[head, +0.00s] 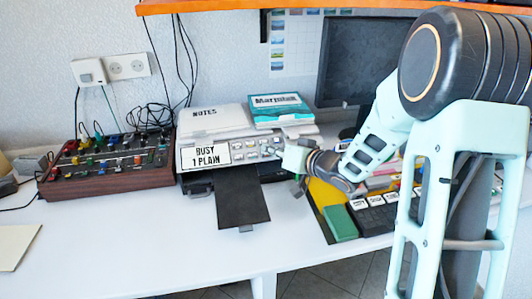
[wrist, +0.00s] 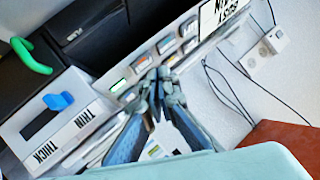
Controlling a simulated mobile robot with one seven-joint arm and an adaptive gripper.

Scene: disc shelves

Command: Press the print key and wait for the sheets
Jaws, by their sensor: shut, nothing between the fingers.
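The printer (head: 190,182) stands against the wall, and its display (head: 205,156) reads "BUSY 1 PLAIN". A row of small keys (head: 262,147) runs to the right of the display. The keys also show in the wrist view (wrist: 165,46), where one key (wrist: 118,86) has a green face. The black output tray (head: 242,198) juts out at the front, with no sheet visible on it. My gripper (head: 284,156) is shut and empty at the right end of the key panel. In the wrist view its fingertips (wrist: 158,78) are close to the keys. I cannot tell whether they touch one.
A slider with a blue knob (wrist: 58,101), marked THIN and THICK, and a green handle (wrist: 32,58) are near my gripper. A wooden mixer box (head: 108,165) stands left of the printer. A green block (head: 340,222) lies at right.

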